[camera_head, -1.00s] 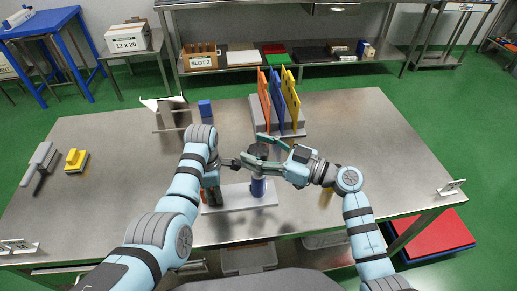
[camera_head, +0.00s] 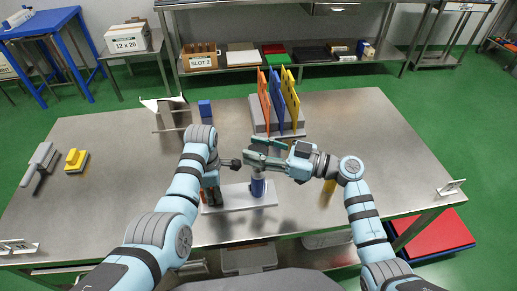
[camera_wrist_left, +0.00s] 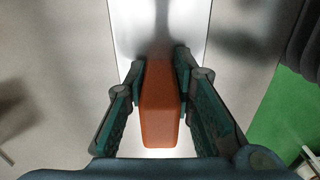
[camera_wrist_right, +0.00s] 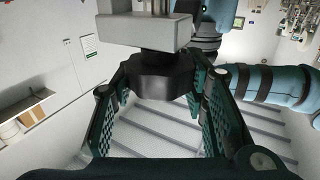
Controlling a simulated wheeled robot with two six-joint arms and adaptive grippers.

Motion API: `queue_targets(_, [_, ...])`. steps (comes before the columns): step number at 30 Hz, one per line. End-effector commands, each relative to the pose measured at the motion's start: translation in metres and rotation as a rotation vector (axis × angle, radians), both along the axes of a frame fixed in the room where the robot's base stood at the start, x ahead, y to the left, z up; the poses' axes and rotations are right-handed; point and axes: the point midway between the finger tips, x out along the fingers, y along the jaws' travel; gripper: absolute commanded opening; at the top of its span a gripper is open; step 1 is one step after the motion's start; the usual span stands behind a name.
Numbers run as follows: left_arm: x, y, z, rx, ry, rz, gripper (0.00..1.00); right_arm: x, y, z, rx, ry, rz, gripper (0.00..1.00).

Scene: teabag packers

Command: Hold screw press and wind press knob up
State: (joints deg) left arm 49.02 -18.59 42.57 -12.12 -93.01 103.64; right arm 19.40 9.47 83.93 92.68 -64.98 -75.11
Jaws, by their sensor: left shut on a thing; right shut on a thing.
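The screw press stands on a pale base plate (camera_head: 238,197) near the table's front, with a blue cylinder (camera_head: 258,188) at its right end. My left gripper (camera_wrist_left: 160,75) is shut on the press's orange grip block (camera_wrist_left: 160,115), one finger on each side. In the head view my left arm mostly hides that grip. My right gripper (camera_wrist_right: 152,80) is shut on the dark faceted press knob (camera_wrist_right: 152,72), below a pale block of the press in the right wrist view. In the head view the right fingers largely cover the knob.
Behind the press, a grey rack (camera_head: 275,120) holds orange, blue and yellow upright boards. A blue block (camera_head: 205,108) and a white-winged stand (camera_head: 170,112) are at the back left. A yellow-topped block (camera_head: 76,160) lies far left. The table's right side is mostly clear.

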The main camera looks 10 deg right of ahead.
Motion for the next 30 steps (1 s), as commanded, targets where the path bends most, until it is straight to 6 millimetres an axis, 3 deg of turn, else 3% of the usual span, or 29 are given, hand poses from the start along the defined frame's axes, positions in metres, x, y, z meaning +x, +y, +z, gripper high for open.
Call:
queue_targets(15, [-0.0003, -0.0010, 0.0003, -0.002, 0.001, -0.002, 0.00, 0.0018, -0.0011, -0.0023, -0.006, 0.003, 0.334, 0.13])
queue_targets(30, [0.0000, -0.0007, 0.0003, -0.001, 0.000, -0.002, 0.00, -0.0014, -0.0010, -0.0020, -0.001, 0.003, 0.427, 0.12])
